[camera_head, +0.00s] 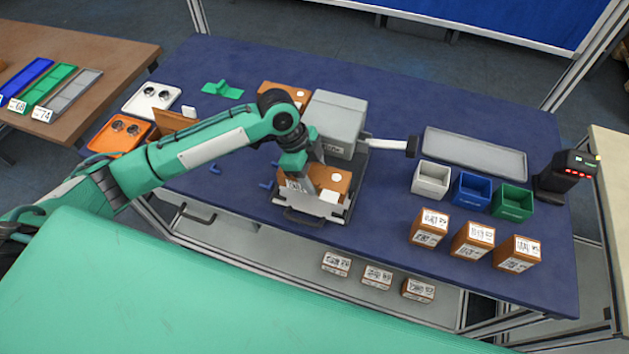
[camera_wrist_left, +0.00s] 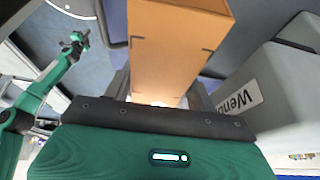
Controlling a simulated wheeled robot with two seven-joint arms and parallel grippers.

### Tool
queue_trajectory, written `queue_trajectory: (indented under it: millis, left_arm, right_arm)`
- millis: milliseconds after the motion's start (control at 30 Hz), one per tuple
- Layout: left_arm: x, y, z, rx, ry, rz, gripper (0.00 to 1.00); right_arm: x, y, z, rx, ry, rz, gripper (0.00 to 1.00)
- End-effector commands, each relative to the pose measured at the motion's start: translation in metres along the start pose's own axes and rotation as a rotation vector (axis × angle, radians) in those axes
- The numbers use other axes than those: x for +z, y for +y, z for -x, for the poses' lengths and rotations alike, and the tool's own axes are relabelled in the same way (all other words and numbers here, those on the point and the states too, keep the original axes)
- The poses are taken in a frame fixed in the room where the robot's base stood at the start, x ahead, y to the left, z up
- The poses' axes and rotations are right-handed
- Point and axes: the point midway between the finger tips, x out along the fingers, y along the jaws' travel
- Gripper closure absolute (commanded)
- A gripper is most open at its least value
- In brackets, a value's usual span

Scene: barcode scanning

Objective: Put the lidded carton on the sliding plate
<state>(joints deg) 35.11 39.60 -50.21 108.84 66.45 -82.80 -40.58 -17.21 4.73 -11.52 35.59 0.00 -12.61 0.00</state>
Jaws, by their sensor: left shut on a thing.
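The brown lidded carton (camera_head: 342,186) is in front of the grey machine, below my left gripper (camera_head: 303,165). In the left wrist view the carton (camera_wrist_left: 178,50) stands between the two dark fingers, and the gripper is shut on it. The sliding plate (camera_head: 310,210), pale with a dark handle at its front, lies under and around the carton in the head view. The gripper and the carton hide much of the plate, and I cannot tell if the carton touches it. My right gripper (camera_wrist_left: 80,40) shows small at the upper left of the wrist view, its opening unclear.
The grey machine (camera_head: 338,118) stands right behind the carton, close to the gripper. Several trays and small parts lie at left. A grey tray (camera_head: 475,152), three bins, three brown boxes and a black scanner (camera_head: 567,175) stand at right. Blue table (camera_head: 390,235) is clear in between.

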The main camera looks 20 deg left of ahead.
Motion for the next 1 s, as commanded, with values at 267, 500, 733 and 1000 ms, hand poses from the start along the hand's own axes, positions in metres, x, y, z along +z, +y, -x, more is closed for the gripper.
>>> queue_trajectory:
  millis: [267, 500, 733, 1000]
  left_arm:
    - [0.008, 0.000, -0.021, 0.001, 0.001, 0.002, 0.66]
    - [0.019, -0.001, -0.046, -0.002, 0.001, 0.000, 0.66]
    - [0.019, -0.001, -0.047, -0.002, 0.001, 0.000, 0.66]
    - [0.020, 0.000, -0.049, -0.001, 0.001, 0.000, 0.22]
  right_arm:
    - [0.001, 0.008, 0.006, 0.008, -0.002, -0.002, 1.00]
    - [-0.001, -0.001, 0.011, -0.001, 0.000, -0.004, 1.00]
    - [-0.003, -0.012, 0.010, -0.013, 0.002, -0.004, 1.00]
    - [-0.002, -0.005, 0.010, -0.006, 0.000, -0.001, 1.00]
